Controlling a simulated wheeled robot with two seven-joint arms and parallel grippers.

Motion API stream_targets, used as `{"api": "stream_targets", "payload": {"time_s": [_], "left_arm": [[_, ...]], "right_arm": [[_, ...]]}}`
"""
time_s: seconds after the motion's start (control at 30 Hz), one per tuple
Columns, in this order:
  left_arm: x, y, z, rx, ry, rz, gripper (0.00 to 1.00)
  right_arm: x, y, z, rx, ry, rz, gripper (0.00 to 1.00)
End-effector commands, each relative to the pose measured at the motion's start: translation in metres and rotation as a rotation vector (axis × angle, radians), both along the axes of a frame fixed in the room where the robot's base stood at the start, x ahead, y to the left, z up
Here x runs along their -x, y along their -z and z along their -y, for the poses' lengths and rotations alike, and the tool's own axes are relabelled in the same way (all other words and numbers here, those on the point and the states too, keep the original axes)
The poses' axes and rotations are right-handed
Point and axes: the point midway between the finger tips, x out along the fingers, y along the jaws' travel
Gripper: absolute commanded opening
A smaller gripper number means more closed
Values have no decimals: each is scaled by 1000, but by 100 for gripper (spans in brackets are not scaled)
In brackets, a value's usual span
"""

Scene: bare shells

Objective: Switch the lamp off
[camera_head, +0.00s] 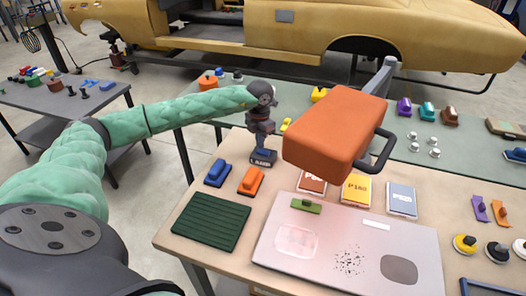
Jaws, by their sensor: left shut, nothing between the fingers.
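The lamp appears to be the large orange box-shaped head (335,135) with a dark handle, on a grey arm at the back right of the near table. I cannot make out a switch on it, nor tell from this side whether it is lit. My left arm reaches in from the left, and my left gripper (262,98) is at its dark end, left of the orange head and apart from it. It is shut and empty; its fingertips are hard to separate from the dark tool behind or below. My right gripper is not in view.
The near table holds a green ridged mat (212,219), a pale panel (330,270), sandpaper packs (357,189) and small blocks. A yellow car body (200,38) stands behind. A grey side table (60,100) is left.

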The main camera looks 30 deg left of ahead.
Motion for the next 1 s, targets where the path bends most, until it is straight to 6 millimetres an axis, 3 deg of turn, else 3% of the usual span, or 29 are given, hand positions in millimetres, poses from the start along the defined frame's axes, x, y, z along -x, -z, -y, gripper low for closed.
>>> {"api": "stream_targets", "payload": {"time_s": [1.0], "left_arm": [[0,10,0,0,0,0,0]], "right_arm": [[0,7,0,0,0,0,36]]}}
